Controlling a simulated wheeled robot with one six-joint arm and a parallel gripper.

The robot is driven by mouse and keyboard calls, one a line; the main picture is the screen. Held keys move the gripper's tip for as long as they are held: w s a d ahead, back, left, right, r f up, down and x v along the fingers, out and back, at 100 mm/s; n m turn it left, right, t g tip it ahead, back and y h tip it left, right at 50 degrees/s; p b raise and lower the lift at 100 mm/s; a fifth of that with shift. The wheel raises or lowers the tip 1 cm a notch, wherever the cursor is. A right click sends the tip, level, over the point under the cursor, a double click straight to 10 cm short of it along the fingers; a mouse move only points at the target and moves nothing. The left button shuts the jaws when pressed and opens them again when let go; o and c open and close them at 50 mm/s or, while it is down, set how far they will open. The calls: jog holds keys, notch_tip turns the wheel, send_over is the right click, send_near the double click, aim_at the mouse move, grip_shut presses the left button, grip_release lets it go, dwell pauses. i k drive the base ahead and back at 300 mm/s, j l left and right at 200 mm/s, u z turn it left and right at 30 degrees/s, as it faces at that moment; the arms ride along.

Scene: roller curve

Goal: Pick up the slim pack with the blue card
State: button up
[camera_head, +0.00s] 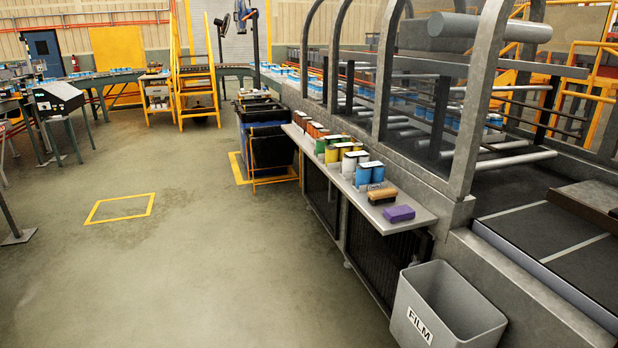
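Two blue packs stand upright side by side on a narrow grey ledge (415,217) along the machine at right of centre. The left blue pack (362,175) and the right blue pack (377,172) both have pale tops with dark marks. They are too small in view to tell which is slimmer or to make out a card. Yellow packs (332,154) and a white-and-yellow pack (348,163) stand just behind them. My gripper is not in view.
A brown block (382,194) and a purple box (399,214) lie at the ledge's near end. Below stands a grey bin (445,310) marked FILM. A dark bin (265,135) stands farther back. The floor to the left (180,260) is open, with a yellow-outlined square.

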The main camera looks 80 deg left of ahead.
aim_at(370, 176)
jog(key=u, duration=2.55)
